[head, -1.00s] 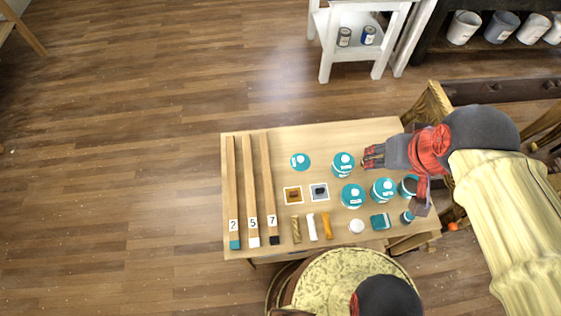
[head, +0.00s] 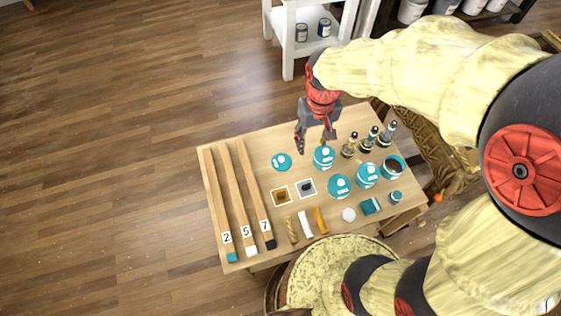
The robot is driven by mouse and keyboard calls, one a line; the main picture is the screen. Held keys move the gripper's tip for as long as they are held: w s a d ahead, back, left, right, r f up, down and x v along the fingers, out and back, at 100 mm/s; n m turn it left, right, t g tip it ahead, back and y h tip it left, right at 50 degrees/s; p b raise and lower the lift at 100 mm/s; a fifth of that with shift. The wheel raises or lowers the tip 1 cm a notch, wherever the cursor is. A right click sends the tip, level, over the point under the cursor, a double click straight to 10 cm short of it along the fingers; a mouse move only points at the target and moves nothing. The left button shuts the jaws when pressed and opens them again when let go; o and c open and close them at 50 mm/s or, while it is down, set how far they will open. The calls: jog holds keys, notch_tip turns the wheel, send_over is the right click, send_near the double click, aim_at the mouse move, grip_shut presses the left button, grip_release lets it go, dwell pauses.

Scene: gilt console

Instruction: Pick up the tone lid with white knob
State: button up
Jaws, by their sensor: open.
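An open jar with dark contents (head: 393,167) stands at the right. My gripper (head: 314,147) is open and empty, pointing down over the back of the table, between the lone lid and the nearest jar. Whether it touches anything cannot be told. The white knob is too small to make out surely.
Three numbered wooden strips (head: 232,200) lie at the table's left. Several dark-capped bottles (head: 368,140) stand at the back right. Two small square tiles (head: 281,196), sticks (head: 305,223), a white disc (head: 348,215) and a teal block (head: 370,206) lie in front.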

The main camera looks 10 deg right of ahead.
jog(key=w+a+f, duration=0.1)
jog(key=w+f, duration=0.2)
jog(key=f, duration=0.4)
jog(key=w+a+f+g, duration=0.1)
jog(key=w+a+f, duration=0.15)
jog(key=f, duration=0.45)
jog(key=w+a+f, duration=0.1)
jog(key=w+f, duration=0.2)
jog(key=f, duration=0.3)
jog(key=n, duration=0.1)
send_over(282, 158)
jog(key=shift+t, duration=0.3)
jog(key=f, duration=0.6)
jog(key=shift+s+d+b, duration=0.25)
jog(key=shift+s+b, duration=0.05)
jog(key=f, duration=0.2)
jog(key=f+b, duration=0.1)
jog(key=f, duration=0.1)
jog(key=f+b, duration=0.1)
jog(key=f, duration=0.2)
jog(key=shift+w+a+f, duration=0.1)
jog(key=shift+w+a, duration=0.15)
jog(key=shift+a, duration=0.1)
jog(key=shift+c, duration=1)
jog(key=c, duration=0.8)
grip_shut()
